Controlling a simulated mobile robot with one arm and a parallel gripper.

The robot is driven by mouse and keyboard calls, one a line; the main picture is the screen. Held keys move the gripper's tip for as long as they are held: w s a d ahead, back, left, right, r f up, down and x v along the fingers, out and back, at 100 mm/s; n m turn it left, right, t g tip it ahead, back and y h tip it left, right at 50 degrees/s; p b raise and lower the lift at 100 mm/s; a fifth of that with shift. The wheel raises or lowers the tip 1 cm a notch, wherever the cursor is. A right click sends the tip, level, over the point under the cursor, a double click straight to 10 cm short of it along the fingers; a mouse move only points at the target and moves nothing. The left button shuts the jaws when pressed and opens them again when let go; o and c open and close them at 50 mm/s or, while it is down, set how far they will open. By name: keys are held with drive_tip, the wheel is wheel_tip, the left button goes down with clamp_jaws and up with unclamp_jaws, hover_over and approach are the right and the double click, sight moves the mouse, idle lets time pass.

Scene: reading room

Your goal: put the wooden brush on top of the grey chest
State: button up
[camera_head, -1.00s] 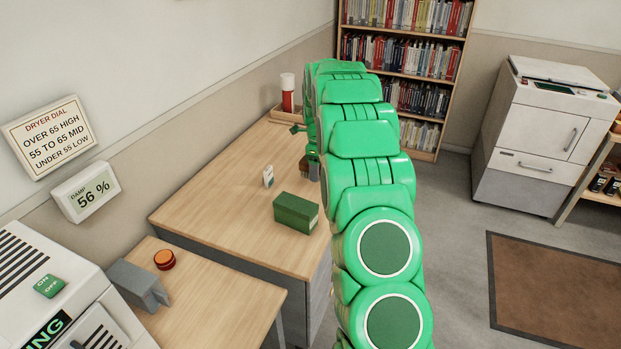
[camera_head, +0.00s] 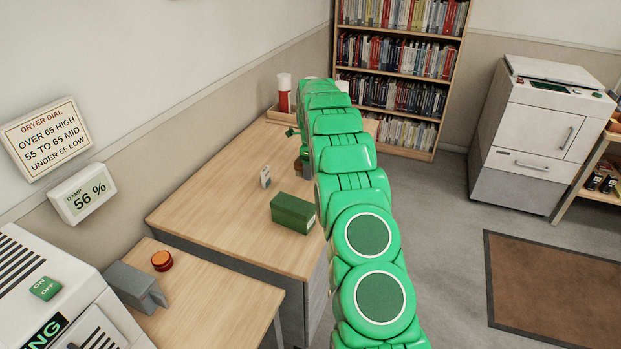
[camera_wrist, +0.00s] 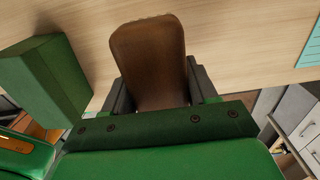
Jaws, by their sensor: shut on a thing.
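The wooden brush (camera_wrist: 150,55) shows in the wrist view as a brown rounded block between the dark fingers of my gripper (camera_wrist: 157,92). My gripper is shut on it. In the head view only a small brown bit of it (camera_head: 298,167) shows beside my green arm, over the far part of the wood-topped desk. I cannot tell whether the brush touches the desktop. A grey body (camera_head: 316,292) shows under the desktop, partly behind my arm; I cannot tell for sure whether this is the grey chest.
A green box (camera_head: 293,213) and a small white item (camera_head: 265,177) stand on the desk near my gripper. A tray with a red-and-white cylinder (camera_head: 284,95) is at the back. A lower table (camera_head: 215,290) holds an orange-red disc (camera_head: 162,260). A copier (camera_head: 540,135) stands right.

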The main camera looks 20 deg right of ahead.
sight(311, 185)
drive_tip(key=shift+w+d+f, duration=0.15)
drive_tip(key=shift+w+f, duration=0.35)
drive_tip(key=shift+f, duration=0.1)
drive_tip(key=shift+w+d+f, duration=0.15)
drive_tip(key=shift+w+f, duration=0.35)
drive_tip(key=shift+f, duration=0.05)
drive_tip(key=shift+w+f, duration=0.2)
drive_tip(key=shift+f, duration=1.7)
drive_tip(key=shift+f, duration=0.1)
drive_tip(key=o, duration=1.1)
